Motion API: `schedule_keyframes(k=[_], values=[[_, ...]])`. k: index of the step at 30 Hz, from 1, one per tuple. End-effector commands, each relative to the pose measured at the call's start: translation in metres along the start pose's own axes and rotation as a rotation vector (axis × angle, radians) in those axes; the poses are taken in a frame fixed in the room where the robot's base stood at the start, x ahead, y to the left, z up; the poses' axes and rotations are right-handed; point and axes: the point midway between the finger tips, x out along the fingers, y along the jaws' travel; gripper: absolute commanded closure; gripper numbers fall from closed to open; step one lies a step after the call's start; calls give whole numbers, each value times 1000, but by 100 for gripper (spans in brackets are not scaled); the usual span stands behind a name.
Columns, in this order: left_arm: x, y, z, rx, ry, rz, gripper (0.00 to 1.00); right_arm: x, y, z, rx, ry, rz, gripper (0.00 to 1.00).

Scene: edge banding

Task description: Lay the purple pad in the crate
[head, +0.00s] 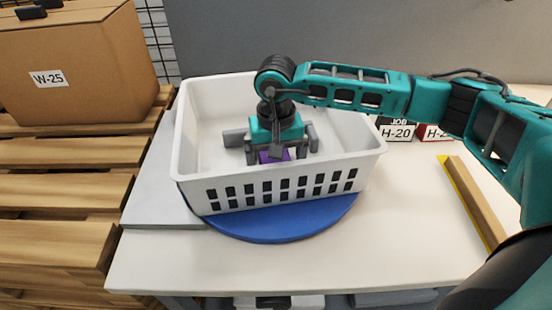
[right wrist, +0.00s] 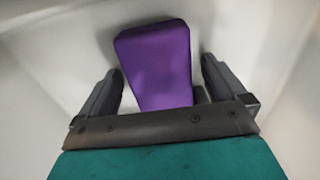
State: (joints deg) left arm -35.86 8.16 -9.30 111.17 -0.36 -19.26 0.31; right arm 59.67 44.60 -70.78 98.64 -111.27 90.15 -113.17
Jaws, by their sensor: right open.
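The white crate (head: 330,166) stands on a round blue disc (head: 265,228) on the table. The purple pad (head: 286,155) is inside the crate, mostly hidden in the head view by my right gripper (head: 281,150). That gripper reaches down into the crate from above. In the right wrist view, the pad (right wrist: 158,62) lies between the two spread fingers of the gripper (right wrist: 162,72), with gaps on both sides. The fingers are open and do not grip it. Whether the pad rests flat on the crate floor is hard to tell. My left gripper is not in view.
A cardboard box (head: 75,70) labelled W-25 sits on wooden slats at the left. Labelled boxes (head: 397,130) stand behind the crate's right side. A long brown strip (head: 473,200) with a yellow edge lies at the right. The table front right of the disc is clear.

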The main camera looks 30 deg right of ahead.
Motion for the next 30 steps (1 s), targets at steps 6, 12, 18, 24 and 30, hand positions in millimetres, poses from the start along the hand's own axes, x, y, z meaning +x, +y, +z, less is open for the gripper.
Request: schedule_keyframes(k=[6,12,18,24,30], values=[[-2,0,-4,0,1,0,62,-8,0,-1,0,2,-1,2],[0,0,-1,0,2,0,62,-46,0,-2,-1,6,-2,2],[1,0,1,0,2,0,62,-89,0,-1,-1,4,-2,2],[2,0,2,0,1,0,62,-116,0,0,0,2,-1,2],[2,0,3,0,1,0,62,-124,0,0,0,0,0,2]])
